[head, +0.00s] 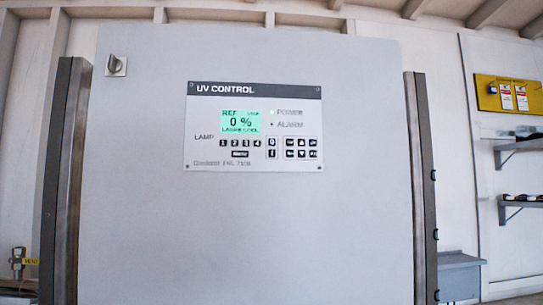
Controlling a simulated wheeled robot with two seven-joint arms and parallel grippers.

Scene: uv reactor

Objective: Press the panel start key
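The UV CONTROL panel (253,180) is a light plate with a dark title strip, mounted on the front of a large grey cabinet (245,240). Its green display (240,122) reads "0 %". Two small stacked keys stand right of the numbered lamp keys: the upper one (271,142) looks marked 0, the lower one (271,154) looks marked I. No key is clearly labelled start at this size. Neither of my grippers is in view, and nothing covers the panel.
A rotary switch (116,66) sits at the cabinet's upper left. Dark uprights (64,180) flank the cabinet. A yellow board (508,94) with tags and shelves (519,203) are on the right wall. A grey box (460,277) stands low right. The space before the panel looks clear.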

